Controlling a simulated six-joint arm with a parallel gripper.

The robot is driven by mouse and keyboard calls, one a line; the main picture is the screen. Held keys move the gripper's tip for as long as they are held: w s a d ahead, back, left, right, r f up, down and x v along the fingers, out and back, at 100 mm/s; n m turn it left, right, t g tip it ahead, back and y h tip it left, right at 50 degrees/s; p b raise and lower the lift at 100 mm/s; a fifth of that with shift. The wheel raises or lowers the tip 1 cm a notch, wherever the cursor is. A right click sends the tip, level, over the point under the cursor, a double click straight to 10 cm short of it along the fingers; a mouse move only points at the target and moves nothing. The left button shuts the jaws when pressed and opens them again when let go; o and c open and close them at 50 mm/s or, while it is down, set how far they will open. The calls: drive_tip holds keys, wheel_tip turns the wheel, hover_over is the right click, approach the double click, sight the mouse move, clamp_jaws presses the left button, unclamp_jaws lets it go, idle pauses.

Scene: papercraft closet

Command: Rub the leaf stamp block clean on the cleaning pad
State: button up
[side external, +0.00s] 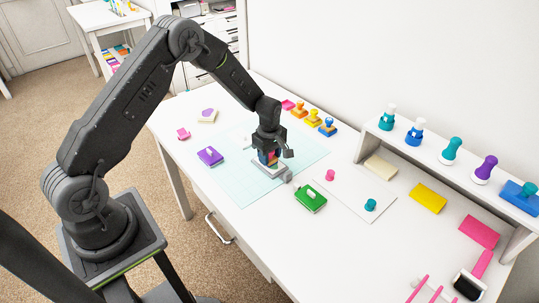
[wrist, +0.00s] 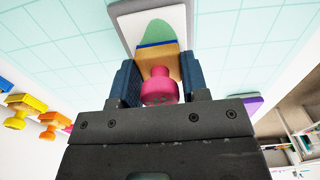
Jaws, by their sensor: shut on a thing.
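My gripper (side external: 270,155) is shut on the leaf stamp block, which has a pink knob (wrist: 160,90) and an orange body (wrist: 157,60) with a blue layer. My gripper's two dark blue fingers (wrist: 158,78) flank the block in the wrist view. The cleaning pad (side external: 262,172), pale with a grey border, lies on the light teal mat right under the block; its pale edge (wrist: 126,22) shows in the wrist view. A rounded green shape (wrist: 163,32) shows just beyond the block; I cannot tell if it belongs to block or pad. The contact between them is hidden.
A small grey piece (side external: 286,176) is beside the pad. A green ink pad (side external: 311,198) is close on the right, a purple one (side external: 210,156) on the left. Several orange, yellow and blue stamps (side external: 313,117) stand behind. The teal mat (side external: 240,182) has free room at front left.

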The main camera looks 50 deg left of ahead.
drive_tip(key=shift+d, duration=0.55)
drive_tip(key=shift+a, duration=1.1)
drive_tip(key=shift+d, duration=0.15)
drive_tip(key=shift+d, duration=0.95)
drive_tip(key=shift+a, duration=0.15)
drive_tip(key=shift+s+a, duration=0.1)
drive_tip(key=shift+a, duration=0.85)
drive_tip(key=shift+d, duration=1.15)
